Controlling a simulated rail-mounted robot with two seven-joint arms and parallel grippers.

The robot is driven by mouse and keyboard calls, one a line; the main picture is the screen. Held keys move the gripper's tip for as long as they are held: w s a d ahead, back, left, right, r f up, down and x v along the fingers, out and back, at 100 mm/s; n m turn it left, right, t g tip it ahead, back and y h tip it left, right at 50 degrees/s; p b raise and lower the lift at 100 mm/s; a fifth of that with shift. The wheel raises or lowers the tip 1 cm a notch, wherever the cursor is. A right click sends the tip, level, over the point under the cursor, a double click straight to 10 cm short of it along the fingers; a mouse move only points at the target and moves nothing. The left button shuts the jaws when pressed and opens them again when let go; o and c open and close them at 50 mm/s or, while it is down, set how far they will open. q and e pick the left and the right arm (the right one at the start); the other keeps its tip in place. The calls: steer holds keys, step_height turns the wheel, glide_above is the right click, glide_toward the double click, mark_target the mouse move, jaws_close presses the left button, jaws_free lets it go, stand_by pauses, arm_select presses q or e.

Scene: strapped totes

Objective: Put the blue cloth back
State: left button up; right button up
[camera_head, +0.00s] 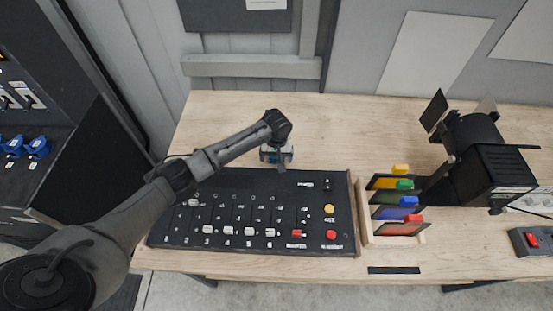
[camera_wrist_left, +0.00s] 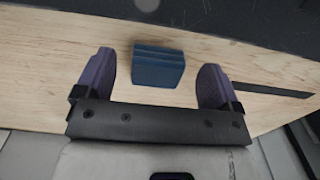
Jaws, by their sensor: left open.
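The blue cloth (camera_wrist_left: 158,67) is a small, dark blue folded block with layered edges. In the left wrist view it lies on the pale wooden table, between and slightly beyond the fingertips of my left gripper (camera_wrist_left: 157,63), touching neither finger. This gripper is open and empty. In the head view my left gripper (camera_head: 276,154) is low over the table just behind the black control desk, and I cannot clearly make out the cloth there. My right gripper is not in view.
The black control desk (camera_head: 180,232) with sliders and buttons lies under my left arm. To its right stand a wooden rack (camera_head: 364,212) of coloured filters and a black stage lamp (camera_head: 490,165). A red-switch box (camera_head: 531,241) is far right. Bare table (camera_head: 225,125) lies behind the desk.

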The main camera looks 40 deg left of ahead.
mark_target(277, 160)
arm_select(q)
step_height(277, 160, up, 10)
steer(key=shift+p, duration=0.4)
steer(key=shift+f, duration=0.1)
stand_by(0.5)
